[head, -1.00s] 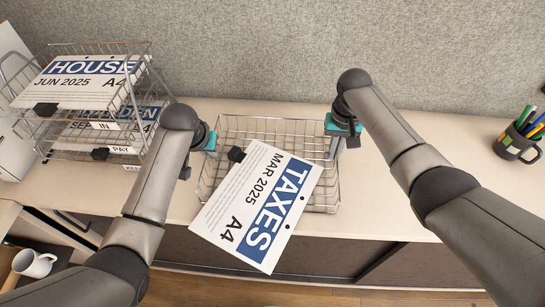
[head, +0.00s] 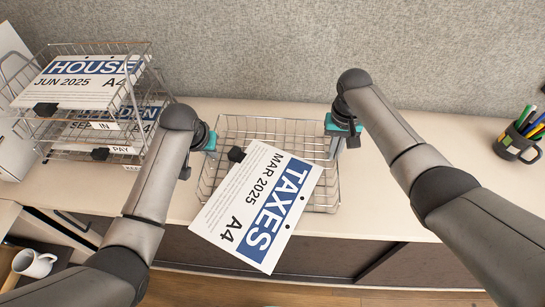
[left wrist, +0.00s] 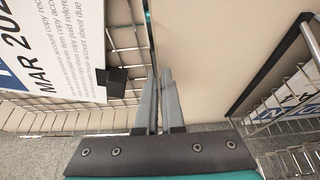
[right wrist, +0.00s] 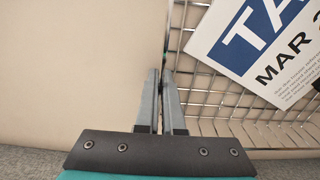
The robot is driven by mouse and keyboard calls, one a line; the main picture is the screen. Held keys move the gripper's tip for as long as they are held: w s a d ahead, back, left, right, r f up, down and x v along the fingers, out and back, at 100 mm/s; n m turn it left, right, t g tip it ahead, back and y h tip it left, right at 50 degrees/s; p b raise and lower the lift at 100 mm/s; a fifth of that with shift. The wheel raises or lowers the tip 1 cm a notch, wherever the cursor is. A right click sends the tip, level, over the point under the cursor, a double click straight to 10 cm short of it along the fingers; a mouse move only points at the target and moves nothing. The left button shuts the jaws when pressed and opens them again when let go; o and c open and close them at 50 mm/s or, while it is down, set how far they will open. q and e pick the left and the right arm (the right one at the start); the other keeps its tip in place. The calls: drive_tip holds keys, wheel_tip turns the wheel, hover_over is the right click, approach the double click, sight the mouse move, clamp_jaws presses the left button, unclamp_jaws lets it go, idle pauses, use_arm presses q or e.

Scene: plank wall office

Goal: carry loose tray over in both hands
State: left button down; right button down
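The loose wire tray (head: 325,200) stands on the desk in the head view. A TAXES MAR 2025 A4 sheet (head: 255,190) lies askew in it and sticks out over its front edge. A black clip (head: 236,154) sits at the sheet's upper left. My left gripper (left wrist: 158,75) is at the tray's left side, its fingers close together on the side rim. My right gripper (right wrist: 163,75) is at the right side, its fingers also closed on the rim. The tray appears to be resting on the desk; its underside is hidden.
A wire tray stack (head: 150,75) with HOUSE and other labelled sheets stands at the left. A dark pen cup (head: 516,145) is at the right. A white mug (head: 35,264) sits low at the left. The desk (head: 420,120) is clear between the tray and pen cup.

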use_arm(q)
drive_tip(key=shift+r, duration=0.2)
use_arm(e)
drive_tip(key=shift+r, duration=0.25)
